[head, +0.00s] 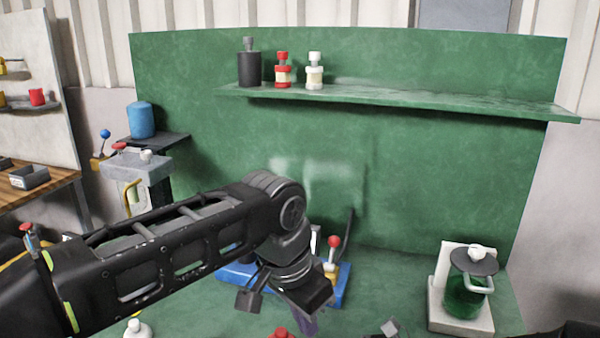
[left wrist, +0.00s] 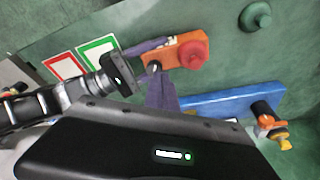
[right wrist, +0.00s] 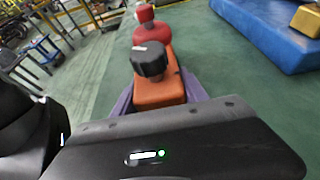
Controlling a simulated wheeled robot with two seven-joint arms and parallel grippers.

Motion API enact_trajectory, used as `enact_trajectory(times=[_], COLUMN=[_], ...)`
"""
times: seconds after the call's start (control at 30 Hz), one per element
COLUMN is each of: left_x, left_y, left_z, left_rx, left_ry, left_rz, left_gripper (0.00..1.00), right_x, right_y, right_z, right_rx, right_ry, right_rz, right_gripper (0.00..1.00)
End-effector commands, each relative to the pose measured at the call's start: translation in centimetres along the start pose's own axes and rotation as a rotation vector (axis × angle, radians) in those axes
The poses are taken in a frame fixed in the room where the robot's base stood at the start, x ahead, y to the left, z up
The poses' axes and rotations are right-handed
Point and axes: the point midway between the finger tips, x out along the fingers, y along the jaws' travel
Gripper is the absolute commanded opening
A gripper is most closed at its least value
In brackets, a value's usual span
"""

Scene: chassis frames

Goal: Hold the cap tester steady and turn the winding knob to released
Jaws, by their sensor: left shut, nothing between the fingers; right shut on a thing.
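The cap tester has an orange body (right wrist: 158,92), a black winding knob (right wrist: 149,60) with a white mark, and a red part (right wrist: 150,27) behind it. My right gripper (right wrist: 160,104) is shut on the orange body, with a purple finger on each side. The left wrist view shows the tester's orange body (left wrist: 170,53) and red end. My left gripper (left wrist: 160,82) is shut and empty, its purple fingertips close to the dark knob; whether they touch it I cannot tell. In the head view my left gripper (head: 308,324) is at bottom centre, and only a red top of the tester (head: 281,333) shows.
A blue base (head: 343,285) with a red-knobbed lever (head: 334,242) stands behind my left gripper. A green jar on a white stand (head: 462,318) is at right. A shelf (head: 400,100) with bottles is at the back. Red (left wrist: 62,66) and green-bordered cards (left wrist: 98,50) lie on the bench.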

Motion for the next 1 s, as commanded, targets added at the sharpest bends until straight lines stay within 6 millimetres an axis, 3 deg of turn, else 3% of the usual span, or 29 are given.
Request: enact_trajectory(times=[0.6,1.0], left_x=[6.0,6.5], left_y=[0.0,0.0], left_z=[1.6,1.7], left_rx=[0.000,0.000], left_ry=[-0.001,0.000], left_rz=[0.000,0.000], left_gripper=[0.00,0.00], right_x=[0.0,0.0], right_y=[0.0,0.1], right_z=[0.0,0.0], right_rx=[0.000,0.001], right_ry=[-0.001,-0.001], right_rz=[0.001,0.001], right_gripper=[0.00,0.00])
